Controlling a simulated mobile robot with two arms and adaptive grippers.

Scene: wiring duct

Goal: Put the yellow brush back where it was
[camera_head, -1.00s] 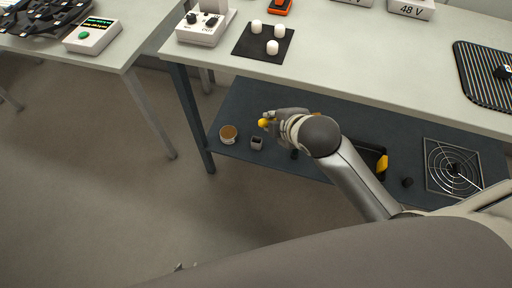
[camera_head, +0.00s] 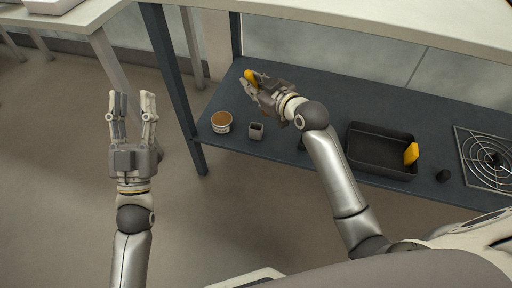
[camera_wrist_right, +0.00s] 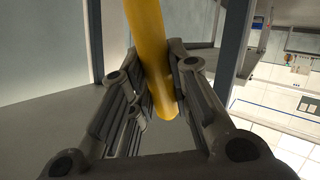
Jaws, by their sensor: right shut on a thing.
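My right gripper (camera_head: 254,86) is shut on a yellow, rod-shaped thing, which I take for the yellow brush (camera_head: 250,76). It is over the back left part of the dark lower shelf (camera_head: 330,98). In the right wrist view the brush (camera_wrist_right: 150,50) shows as a smooth yellow cylinder between the two fingers; no bristles show. My left gripper (camera_head: 132,103) is open and empty, over the floor left of the shelf.
A round tub with brown contents (camera_head: 221,122) and a small grey square cup (camera_head: 256,131) stand at the shelf's left. A black tray (camera_head: 375,150) with a yellow piece (camera_head: 411,153) at its right side, a black knob (camera_head: 443,175) and a wire grille (camera_head: 488,158) are further right.

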